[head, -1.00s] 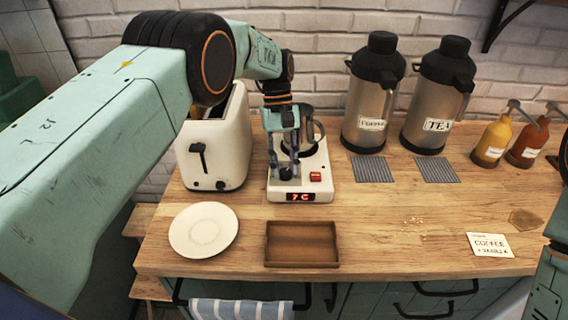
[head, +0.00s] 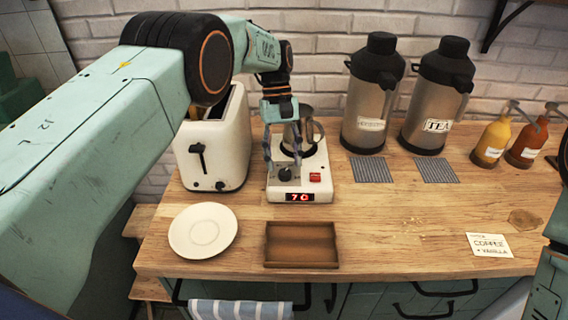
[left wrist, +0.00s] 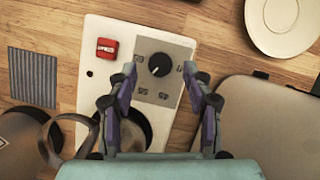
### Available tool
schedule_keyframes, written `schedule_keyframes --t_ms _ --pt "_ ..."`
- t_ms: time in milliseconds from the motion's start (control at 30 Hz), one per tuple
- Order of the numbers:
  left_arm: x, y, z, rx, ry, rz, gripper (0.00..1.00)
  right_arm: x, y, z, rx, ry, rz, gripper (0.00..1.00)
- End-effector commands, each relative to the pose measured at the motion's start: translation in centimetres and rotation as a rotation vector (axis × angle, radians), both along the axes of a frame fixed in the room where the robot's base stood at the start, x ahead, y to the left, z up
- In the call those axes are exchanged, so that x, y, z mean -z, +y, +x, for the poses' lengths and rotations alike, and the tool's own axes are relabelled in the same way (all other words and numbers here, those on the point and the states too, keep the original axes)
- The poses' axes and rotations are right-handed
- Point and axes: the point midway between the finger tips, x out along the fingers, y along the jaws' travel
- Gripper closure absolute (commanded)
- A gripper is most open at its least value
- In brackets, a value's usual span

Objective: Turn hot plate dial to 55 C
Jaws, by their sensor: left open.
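The white hot plate (head: 316,178) stands on the counter with a black dial (head: 285,174) on its front panel. Its red display (head: 299,197) seems to read 7 C, though the digits are small. My left gripper (head: 283,163) is open over the panel, one finger on each side of the dial. In the left wrist view the dial (left wrist: 160,64) lies between the spread fingertips (left wrist: 160,74), with gaps on both sides. My right gripper is out of view.
A metal pitcher (head: 308,128) stands on the hot plate, behind the gripper. A red switch (head: 315,177) is right of the dial. A toaster (head: 222,150) stands close on the left. A plate (head: 203,230) and brown tray (head: 301,244) are in front.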

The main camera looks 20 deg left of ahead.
Motion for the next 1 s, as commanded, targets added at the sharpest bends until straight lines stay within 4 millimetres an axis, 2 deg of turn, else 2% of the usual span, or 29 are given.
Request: schedule_keyframes --t_ms 167,400,1000 --pt "-2.8 0.7 1.1 -0.002 -0.003 0.000 0.49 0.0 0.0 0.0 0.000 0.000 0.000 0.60" --pt "-4.5 1.0 1.7 0.000 -0.001 0.000 0.49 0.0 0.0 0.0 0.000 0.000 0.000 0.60" --pt "-5.1 1.1 1.8 -0.001 0.001 0.000 0.49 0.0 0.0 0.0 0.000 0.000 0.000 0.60"
